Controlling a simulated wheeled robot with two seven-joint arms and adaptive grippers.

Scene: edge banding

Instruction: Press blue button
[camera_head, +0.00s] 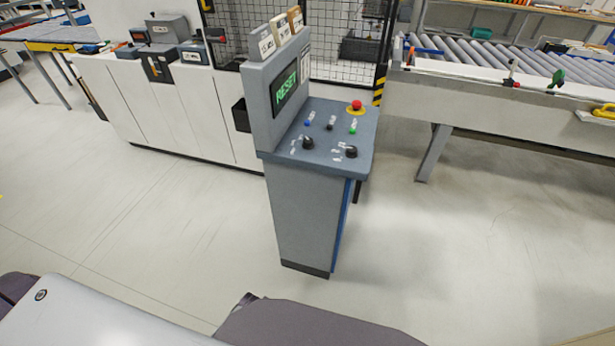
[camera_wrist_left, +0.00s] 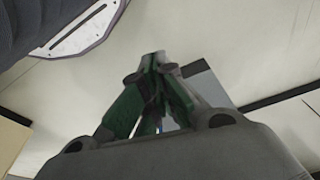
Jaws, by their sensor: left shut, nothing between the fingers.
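The blue button (camera_head: 307,123) is a small blue spot on the sloped top of a grey control console (camera_head: 297,205), at the left end of its row of buttons. The console's screen (camera_head: 285,88) reads RESET in green. My left gripper (camera_wrist_left: 155,62) shows in the left wrist view with its green fingers together and nothing between them. A small part of a grey-blue surface shows behind the fingers, partly hidden by them. The blue button cannot be made out in that view. Neither gripper shows in the head view.
The console also carries a red mushroom button (camera_head: 357,105), a green button (camera_head: 352,128) and black knobs (camera_head: 308,143). A roller conveyor (camera_head: 480,60) stands to the right, a white machine (camera_head: 170,110) to the left. The floor (camera_head: 450,260) around the console is clear.

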